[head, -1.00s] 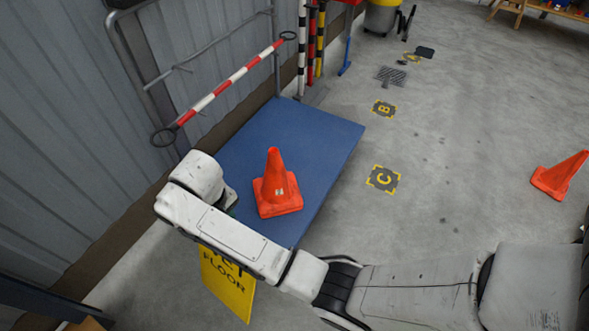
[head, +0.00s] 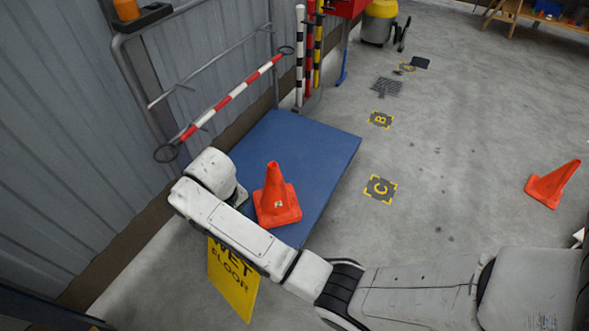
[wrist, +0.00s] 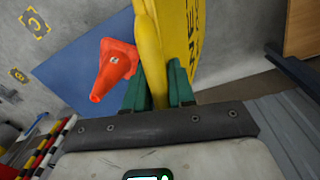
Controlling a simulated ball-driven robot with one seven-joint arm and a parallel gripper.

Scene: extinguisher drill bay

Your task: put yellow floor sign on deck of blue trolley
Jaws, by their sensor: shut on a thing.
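The yellow floor sign (head: 233,284), lettered WET FLOOR, hangs below my forearm at the near end of the blue trolley in the head view. In the wrist view my gripper (wrist: 158,92) has its green fingers shut on the yellow floor sign (wrist: 178,40), near its edge. My arm hides the gripper and the upper part of the sign in the head view. The blue trolley's deck (head: 315,145) lies beyond and to the right of the sign. An orange cone (head: 276,198) stands upright on the deck's near part, and it also shows in the wrist view (wrist: 115,68).
The deck's far part is bare. A red-and-white bar (head: 232,95) runs along the trolley's handle side by the grey wall. Striped posts (head: 309,55) stand behind it. Another cone (head: 553,184) is on the floor at right.

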